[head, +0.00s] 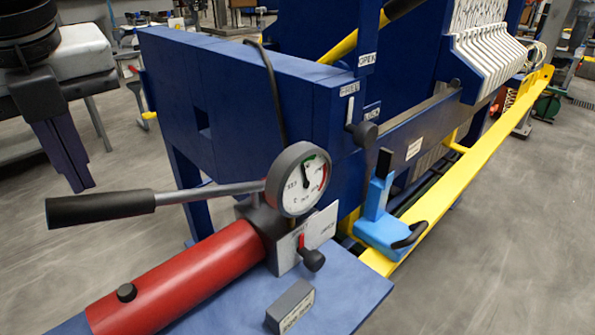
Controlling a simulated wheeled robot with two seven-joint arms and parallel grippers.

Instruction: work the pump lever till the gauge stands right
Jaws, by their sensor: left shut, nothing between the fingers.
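The pump lever (190,193) is a grey rod with a thick black grip (100,207) at its left end, lying nearly level. It runs to the pump behind the round gauge (298,180). The gauge has a white face with a green band near the top and a red band on the right; its dark needle points nearly straight up, close to the green. The red pump cylinder (180,280) lies on the blue bench below. My left gripper (82,188) is shut and empty, pointing down above and behind the black grip, apart from it. My right gripper is not in view.
A small valve with a red handle and black knob (312,260) sits under the gauge. A grey labelled block (290,305) stands in front. A light-blue tool (385,225) rests on the yellow rail (470,175). The blue press frame (270,100) rises behind.

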